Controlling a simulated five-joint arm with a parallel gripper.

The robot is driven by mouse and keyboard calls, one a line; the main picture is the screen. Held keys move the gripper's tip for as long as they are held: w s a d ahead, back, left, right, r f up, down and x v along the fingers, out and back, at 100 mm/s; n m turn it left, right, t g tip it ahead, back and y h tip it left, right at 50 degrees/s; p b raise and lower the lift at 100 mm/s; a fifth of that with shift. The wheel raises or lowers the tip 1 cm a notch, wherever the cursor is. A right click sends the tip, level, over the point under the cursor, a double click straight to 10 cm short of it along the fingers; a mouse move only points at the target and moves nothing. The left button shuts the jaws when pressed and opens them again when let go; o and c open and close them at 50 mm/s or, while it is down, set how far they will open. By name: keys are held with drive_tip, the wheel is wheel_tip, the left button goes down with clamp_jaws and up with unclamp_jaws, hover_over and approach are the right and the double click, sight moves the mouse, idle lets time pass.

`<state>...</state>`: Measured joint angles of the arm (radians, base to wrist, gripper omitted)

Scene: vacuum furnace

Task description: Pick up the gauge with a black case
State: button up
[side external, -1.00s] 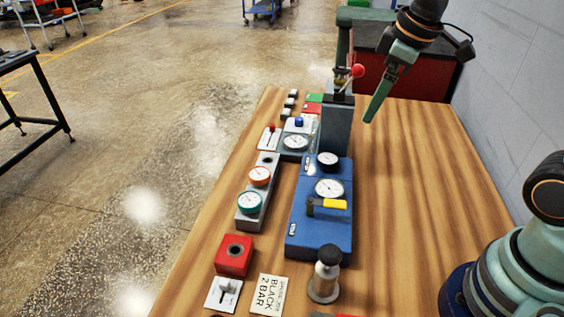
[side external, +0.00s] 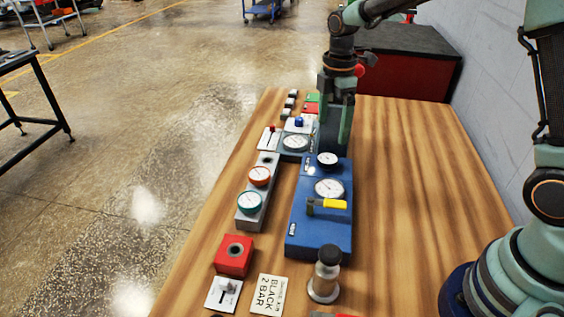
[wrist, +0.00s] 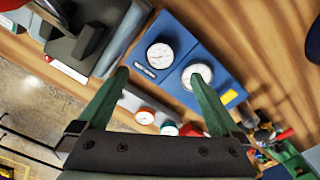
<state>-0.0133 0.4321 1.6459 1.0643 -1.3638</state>
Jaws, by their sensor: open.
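The gauge with a black case (side external: 328,160) stands upright, white dial up, at the far end of the blue block (side external: 320,238). In the wrist view the black gauge (wrist: 159,56) lies just beyond the gap between my fingertips, not touching them. In the wrist view the fingers of my gripper (wrist: 158,76) are spread wide, and the right fingertip overlaps the large dial (wrist: 197,74) of the blue block.
A yellow-handled valve (side external: 328,204) sits on the blue block. A card (side external: 268,294) reads "BLACK 2 BAR". The bench's right side is clear.

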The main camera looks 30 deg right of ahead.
sight(328, 157)
wheel_tip(328, 157, down, 9)
drive_tip(key=shift+r, duration=0.1)
idle(0.4)
clamp_jaws()
drive_tip(key=shift+r, duration=0.2)
